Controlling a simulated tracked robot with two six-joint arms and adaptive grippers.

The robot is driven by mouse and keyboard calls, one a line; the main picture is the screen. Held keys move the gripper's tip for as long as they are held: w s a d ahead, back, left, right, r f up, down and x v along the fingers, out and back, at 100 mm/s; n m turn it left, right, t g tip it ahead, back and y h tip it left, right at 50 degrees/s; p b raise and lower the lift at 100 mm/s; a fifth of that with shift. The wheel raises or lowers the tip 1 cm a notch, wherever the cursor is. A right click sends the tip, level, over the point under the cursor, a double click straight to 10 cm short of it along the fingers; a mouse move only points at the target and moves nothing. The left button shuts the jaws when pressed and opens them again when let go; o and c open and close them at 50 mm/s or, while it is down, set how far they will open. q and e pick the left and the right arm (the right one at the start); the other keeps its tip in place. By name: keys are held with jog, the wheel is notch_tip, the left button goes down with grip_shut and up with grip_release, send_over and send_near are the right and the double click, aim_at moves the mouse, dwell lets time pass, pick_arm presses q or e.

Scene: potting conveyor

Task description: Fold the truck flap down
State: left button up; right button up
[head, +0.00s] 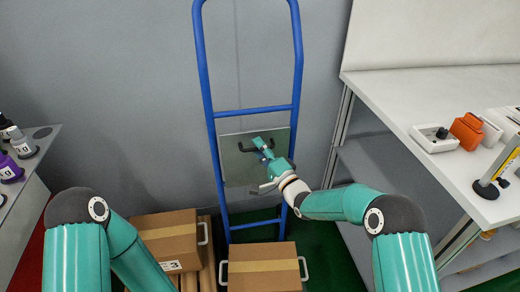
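The blue hand truck (209,117) stands upright against the grey wall. Its flap, a flat grey-green plate (236,172), is upright between the rails, just below a crossbar. A dark handle (243,149) is on the upper part of the flap. My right gripper (262,150) is in front of the flap at the handle's right part and hides some of it. I cannot tell whether its fingers touch or close on the handle. My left arm comes in at the lower left, and its gripper is out of the picture.
Cardboard boxes with tape and side handles stand low in front, one at the left (166,238) and one below the truck (263,268). A white bench (440,95) with small devices is on the right. A grey counter (38,150) with bottles is on the left.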

grip_shut()
jog(key=shift+f, duration=0.1)
dwell(0.3)
